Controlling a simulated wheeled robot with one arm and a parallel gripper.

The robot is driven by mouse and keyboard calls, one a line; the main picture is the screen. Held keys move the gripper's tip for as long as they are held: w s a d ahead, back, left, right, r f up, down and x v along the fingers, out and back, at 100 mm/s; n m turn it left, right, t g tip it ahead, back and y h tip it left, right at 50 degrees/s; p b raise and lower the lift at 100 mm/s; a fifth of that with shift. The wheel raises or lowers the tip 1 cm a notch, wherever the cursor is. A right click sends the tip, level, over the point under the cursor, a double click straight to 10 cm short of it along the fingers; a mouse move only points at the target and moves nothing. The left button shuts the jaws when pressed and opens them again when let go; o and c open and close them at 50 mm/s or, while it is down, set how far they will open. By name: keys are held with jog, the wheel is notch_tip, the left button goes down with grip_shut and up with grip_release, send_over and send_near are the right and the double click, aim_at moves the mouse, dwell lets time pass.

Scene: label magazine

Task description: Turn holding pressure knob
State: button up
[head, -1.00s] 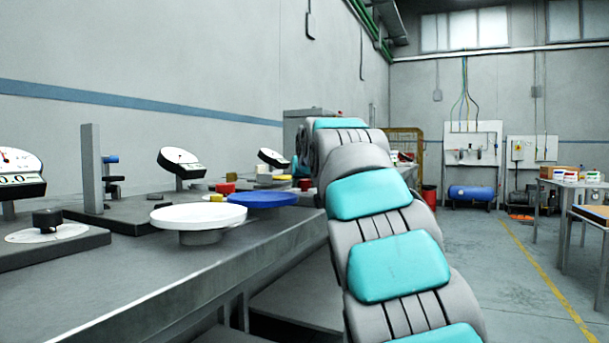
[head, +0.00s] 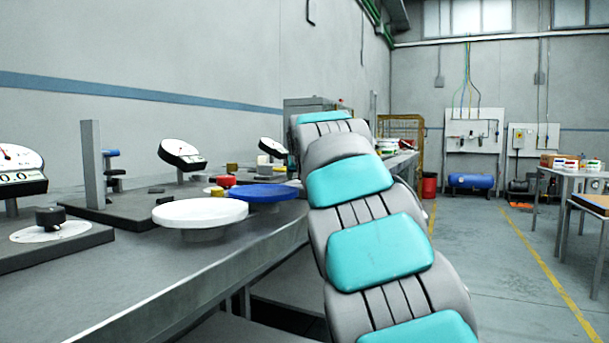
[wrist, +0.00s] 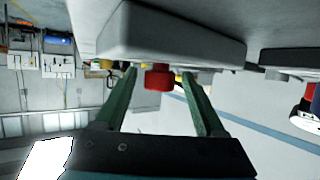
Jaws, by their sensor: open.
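In the wrist view, which is upside down, my gripper (wrist: 158,74) is open, with one green finger on each side. A red knob (wrist: 158,79) shows between the fingertips and apart from both. It sits against a grey block-like base (wrist: 175,38). I cannot tell how far it is from the fingertips or whether it is the holding pressure knob. In the head view, a red knob-like piece (head: 222,181) stands on the bench, and a black knob (head: 48,218) sits on a white dial at the near left. My gripper is hidden behind my arm there.
The grey bench (head: 150,285) runs along the left wall. A white disc (head: 200,212) and a blue disc (head: 264,194) stand near its front edge. An upright post (head: 93,165) and a tilted gauge (head: 181,155) stand behind them.

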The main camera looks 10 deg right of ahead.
jog(key=shift+v, duration=3.95)
